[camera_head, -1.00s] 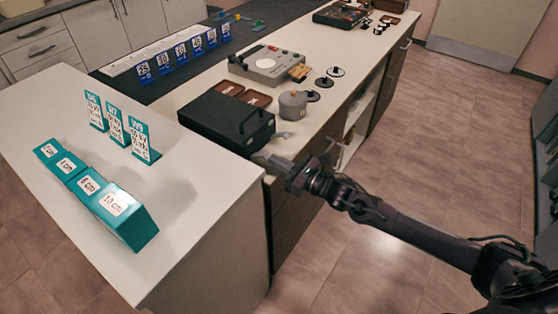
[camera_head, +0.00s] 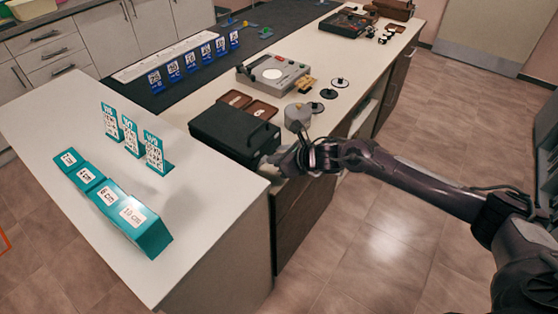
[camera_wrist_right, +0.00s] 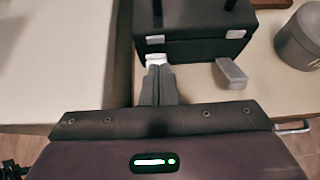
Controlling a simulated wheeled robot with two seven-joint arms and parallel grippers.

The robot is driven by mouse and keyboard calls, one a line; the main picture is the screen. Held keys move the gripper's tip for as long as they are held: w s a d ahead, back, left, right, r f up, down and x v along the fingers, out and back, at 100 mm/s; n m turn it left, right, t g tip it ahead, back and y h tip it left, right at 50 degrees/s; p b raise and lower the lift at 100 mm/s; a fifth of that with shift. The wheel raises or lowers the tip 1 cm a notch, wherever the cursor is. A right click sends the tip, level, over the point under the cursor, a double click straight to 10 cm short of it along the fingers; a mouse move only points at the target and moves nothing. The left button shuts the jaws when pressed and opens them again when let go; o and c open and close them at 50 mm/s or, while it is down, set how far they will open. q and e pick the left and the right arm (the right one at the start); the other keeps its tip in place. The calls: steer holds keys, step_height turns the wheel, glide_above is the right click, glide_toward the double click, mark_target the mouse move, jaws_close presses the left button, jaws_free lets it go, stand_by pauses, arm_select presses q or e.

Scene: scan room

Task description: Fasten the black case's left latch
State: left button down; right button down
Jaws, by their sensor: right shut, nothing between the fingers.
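The black case (camera_head: 225,132) lies with its lid down near the counter's edge; it also shows in the wrist view (camera_wrist_right: 196,52). In the wrist view its left catch plate (camera_wrist_right: 155,40) and a pale left latch piece (camera_wrist_right: 156,59) sit on the front face. The right catch plate (camera_wrist_right: 236,34) is further right, with a grey lever-like piece (camera_wrist_right: 231,73) sticking out below it. My right gripper (camera_head: 278,160) is at the case's front. Its shut fingers (camera_wrist_right: 159,70) are at the left latch piece, partly hiding it; contact is unclear. My left gripper is out of view.
A grey round canister (camera_head: 297,116) stands beside the case. Brown trays (camera_head: 262,110) and a grey device (camera_head: 272,72) are behind it. Teal blocks (camera_head: 118,208) and teal cards (camera_head: 131,137) stand on the white counter to the left. The floor at right is clear.

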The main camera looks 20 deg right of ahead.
steer(key=shift+w+a+r+g+h, duration=0.25)
steer(key=shift+w+a+g+h, duration=0.15)
steer(key=shift+g, duration=0.1)
steer(key=shift+d+r, duration=0.1)
steer(key=shift+r, duration=0.75)
